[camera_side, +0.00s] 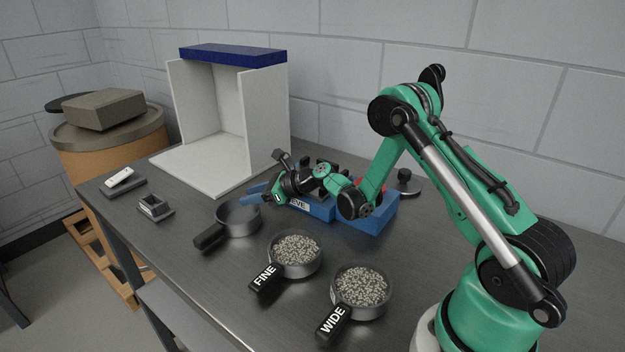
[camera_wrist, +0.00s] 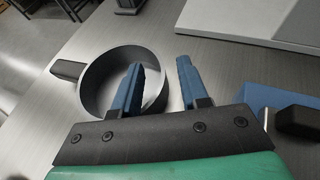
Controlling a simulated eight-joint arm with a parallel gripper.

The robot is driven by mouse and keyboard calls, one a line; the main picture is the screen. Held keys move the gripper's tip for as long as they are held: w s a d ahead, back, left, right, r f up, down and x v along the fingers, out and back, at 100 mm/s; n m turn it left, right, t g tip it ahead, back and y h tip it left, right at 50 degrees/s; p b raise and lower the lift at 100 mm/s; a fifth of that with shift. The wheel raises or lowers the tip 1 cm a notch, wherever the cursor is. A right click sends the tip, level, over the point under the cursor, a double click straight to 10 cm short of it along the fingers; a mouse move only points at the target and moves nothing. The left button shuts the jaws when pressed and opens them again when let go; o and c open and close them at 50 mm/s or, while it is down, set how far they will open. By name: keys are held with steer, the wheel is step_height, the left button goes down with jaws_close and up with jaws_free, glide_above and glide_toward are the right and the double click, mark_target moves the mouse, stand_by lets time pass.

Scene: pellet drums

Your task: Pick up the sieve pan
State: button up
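An empty, dark round pan with a black handle (camera_side: 237,218) sits on the bench; no label shows on it. I take it for the sieve pan, but cannot be sure. It also shows in the wrist view (camera_wrist: 95,72), its handle to the left. My gripper (camera_side: 262,190) is just behind and right of the pan, its blue fingers apart and empty. In the wrist view my gripper (camera_wrist: 160,62) has one finger over the pan's interior and the other outside its right wall. Contact and height above the rim cannot be told.
A blue stand (camera_side: 315,210), its label partly hidden and ending in "VE", stands beside my gripper. Pellet-filled pans marked FINE (camera_side: 297,250) and WIDE (camera_side: 361,288) sit in front. A white open booth (camera_side: 205,160) stands behind. Small items (camera_side: 154,207) lie left.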

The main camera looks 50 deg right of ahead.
steer(key=shift+x, duration=0.9)
jaws_close()
stand_by(0.8)
